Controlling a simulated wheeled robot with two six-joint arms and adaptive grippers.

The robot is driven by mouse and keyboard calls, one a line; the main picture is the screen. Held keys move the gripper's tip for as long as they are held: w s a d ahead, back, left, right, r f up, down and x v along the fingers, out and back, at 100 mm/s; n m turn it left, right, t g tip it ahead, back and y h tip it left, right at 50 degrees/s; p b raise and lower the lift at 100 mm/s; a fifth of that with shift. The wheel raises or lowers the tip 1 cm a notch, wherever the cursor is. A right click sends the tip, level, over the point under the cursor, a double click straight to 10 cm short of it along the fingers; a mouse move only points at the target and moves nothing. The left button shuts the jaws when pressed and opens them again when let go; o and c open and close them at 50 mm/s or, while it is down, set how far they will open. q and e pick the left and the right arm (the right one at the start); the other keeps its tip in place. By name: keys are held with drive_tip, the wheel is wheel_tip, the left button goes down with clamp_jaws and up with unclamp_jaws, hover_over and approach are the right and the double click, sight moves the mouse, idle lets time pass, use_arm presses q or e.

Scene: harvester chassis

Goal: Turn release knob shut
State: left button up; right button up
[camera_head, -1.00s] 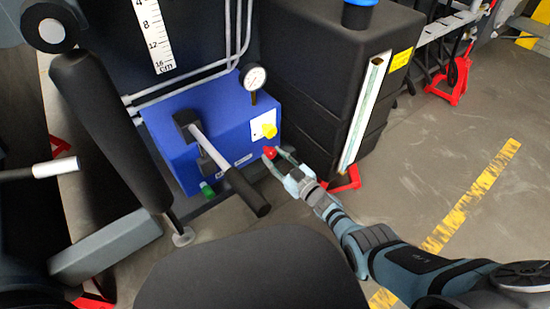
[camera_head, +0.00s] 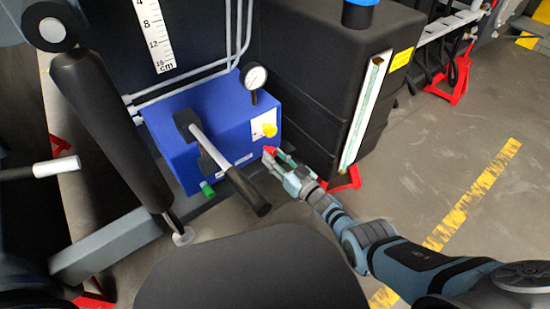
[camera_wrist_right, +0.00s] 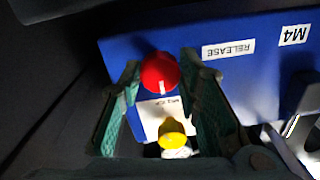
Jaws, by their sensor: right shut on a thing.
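The blue box (camera_head: 185,160) carries a red knob (camera_head: 270,151) low on its right side. A yellow knob (camera_head: 270,131) on a white plate sits above it. My right gripper (camera_head: 274,157) is at the red knob. In the right wrist view the red knob (camera_wrist_right: 160,72), with a white mark, sits between the fingertips, and my right gripper (camera_wrist_right: 162,80) is shut on it. The yellow knob (camera_wrist_right: 172,132) shows beyond, between the fingers. A RELEASE label (camera_wrist_right: 228,49) is on the blue face beside the red knob. My left gripper is out of view.
A lever with a black grip (camera_head: 248,192) projects in front of the blue box, left of my right gripper. A gauge (camera_head: 256,77) stands on top. A large black tank (camera_head: 315,75) is close behind. The floor to the right is open.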

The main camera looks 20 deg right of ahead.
drive_tip(key=shift+f, duration=0.1)
drive_tip(key=o, duration=1.1)
drive_tip(key=shift+o, duration=0.2)
drive_tip(key=shift+s, duration=0.1)
drive_tip(key=v, duration=1.2)
